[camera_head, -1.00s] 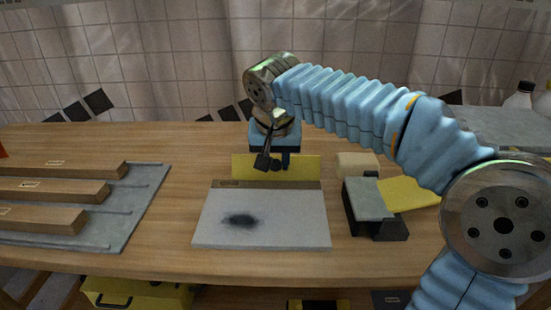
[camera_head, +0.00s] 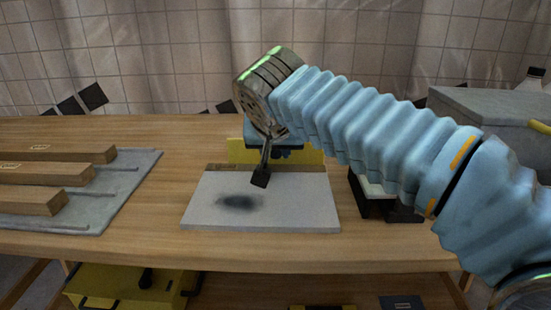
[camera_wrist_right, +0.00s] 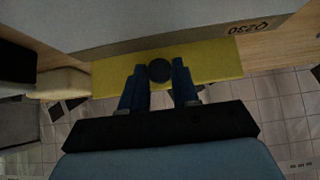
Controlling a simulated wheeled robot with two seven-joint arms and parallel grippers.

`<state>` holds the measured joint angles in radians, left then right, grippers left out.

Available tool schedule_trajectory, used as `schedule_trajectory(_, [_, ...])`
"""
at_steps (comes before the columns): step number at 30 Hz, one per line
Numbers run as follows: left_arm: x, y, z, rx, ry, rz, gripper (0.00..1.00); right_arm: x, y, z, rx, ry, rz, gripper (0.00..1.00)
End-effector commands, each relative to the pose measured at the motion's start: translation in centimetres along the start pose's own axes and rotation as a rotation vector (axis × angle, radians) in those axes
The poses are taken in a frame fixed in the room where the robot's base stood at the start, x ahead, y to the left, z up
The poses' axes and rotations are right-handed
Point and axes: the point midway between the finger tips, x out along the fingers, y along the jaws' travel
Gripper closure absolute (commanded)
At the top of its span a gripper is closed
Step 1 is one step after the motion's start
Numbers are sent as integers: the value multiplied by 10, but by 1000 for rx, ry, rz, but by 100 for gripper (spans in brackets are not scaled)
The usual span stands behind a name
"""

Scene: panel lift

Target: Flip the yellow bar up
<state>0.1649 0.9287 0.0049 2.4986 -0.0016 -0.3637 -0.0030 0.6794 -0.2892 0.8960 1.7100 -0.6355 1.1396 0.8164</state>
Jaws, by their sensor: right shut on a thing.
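The yellow bar (camera_head: 308,153) stands along the back edge of a pale grey panel (camera_head: 300,210) with a dark smudge. A brown strip (camera_head: 225,167) runs between them. The right wrist view shows the yellow bar (camera_wrist_right: 218,60) as a flat strip with a dark round knob (camera_wrist_right: 159,70). My right gripper (camera_head: 284,153) is at the bar, its fingers partly hidden by the wrist in the head view. In the right wrist view my right gripper (camera_wrist_right: 158,82) is shut on the knob, one finger on each side. My left gripper is not in view.
Several wooden beams (camera_head: 62,172) lie on a grey tray (camera_head: 110,205) at the left. A dark fixture (camera_head: 375,208) stands right of the panel, partly under my right arm. A grey box (camera_head: 485,108) is at the far right. The table front is clear.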

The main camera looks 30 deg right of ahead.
Motion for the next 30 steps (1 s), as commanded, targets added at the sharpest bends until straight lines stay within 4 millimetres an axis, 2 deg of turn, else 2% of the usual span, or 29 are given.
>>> schedule_trajectory(8, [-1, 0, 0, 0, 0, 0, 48, -1, 0, 1, -1, -2, 0, 100])
schedule_trajectory(9, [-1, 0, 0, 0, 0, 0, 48, -1, 0, 1, -2, -2, 0, 64])
schedule_trajectory(12, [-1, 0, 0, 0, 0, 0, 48, 0, 0, 0, -1, -2, 0, 49])
schedule_trajectory(13, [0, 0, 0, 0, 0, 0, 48, 0, 0, 0, -1, -2, 0, 47])
schedule_trajectory(23, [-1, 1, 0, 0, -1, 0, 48, -5, 0, 0, -1, 0, 0, 47])
schedule_trajectory(26, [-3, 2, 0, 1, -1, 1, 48, -18, 0, -1, -1, 2, 0, 47])
schedule_trajectory(30, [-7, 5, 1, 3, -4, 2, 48, -50, -1, -2, 0, 4, -1, 47])
